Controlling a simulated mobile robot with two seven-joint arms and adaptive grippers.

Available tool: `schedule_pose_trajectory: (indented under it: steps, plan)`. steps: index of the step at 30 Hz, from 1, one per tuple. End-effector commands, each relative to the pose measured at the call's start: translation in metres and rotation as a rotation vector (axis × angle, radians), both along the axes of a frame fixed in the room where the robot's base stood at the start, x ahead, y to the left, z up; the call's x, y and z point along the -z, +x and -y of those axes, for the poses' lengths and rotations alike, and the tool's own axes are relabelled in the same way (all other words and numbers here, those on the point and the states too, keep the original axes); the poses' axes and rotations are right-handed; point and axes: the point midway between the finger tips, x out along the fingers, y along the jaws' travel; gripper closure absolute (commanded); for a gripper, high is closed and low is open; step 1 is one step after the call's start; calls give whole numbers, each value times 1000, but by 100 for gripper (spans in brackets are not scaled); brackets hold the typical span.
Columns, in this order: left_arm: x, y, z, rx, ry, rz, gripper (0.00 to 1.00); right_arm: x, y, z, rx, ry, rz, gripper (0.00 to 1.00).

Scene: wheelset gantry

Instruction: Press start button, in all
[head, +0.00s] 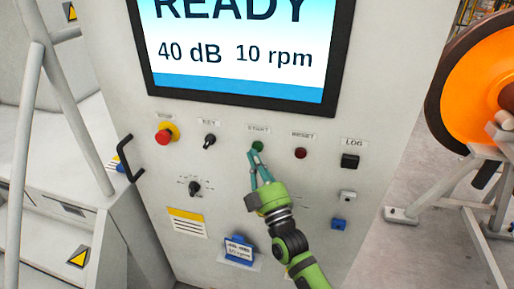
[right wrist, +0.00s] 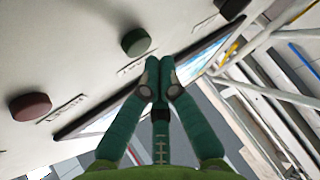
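The green start button (head: 257,146) sits on the white control panel under the label START. It also shows in the right wrist view (right wrist: 136,41), above and left of my fingertips. My right gripper (head: 254,160) is in front of the panel, its tips just below the button in the head view. In the right wrist view the two teal fingers (right wrist: 159,80) meet at the tips with nothing between them. The tips look apart from the button there; the exact distance to the panel is hard to tell. My left gripper is out of view.
The screen (head: 238,45) reads READY, 40 dB, 10 rpm. A red stop button (head: 163,137), key switch (head: 210,141), dark red reset button (head: 301,153) and black LOG switch (head: 350,161) share the row. A black handle (head: 127,158) juts out left. An orange wheel (head: 466,85) stands right.

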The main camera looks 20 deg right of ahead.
Motion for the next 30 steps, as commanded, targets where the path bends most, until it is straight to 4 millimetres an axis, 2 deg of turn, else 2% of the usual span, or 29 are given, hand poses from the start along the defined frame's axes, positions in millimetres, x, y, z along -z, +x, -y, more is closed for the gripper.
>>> schedule_pose_trajectory:
  steps: [21,30]
  plan:
    - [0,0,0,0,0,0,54,0,0,0,0,0,0,100]
    - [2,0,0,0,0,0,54,0,7,4,0,-1,0,100]
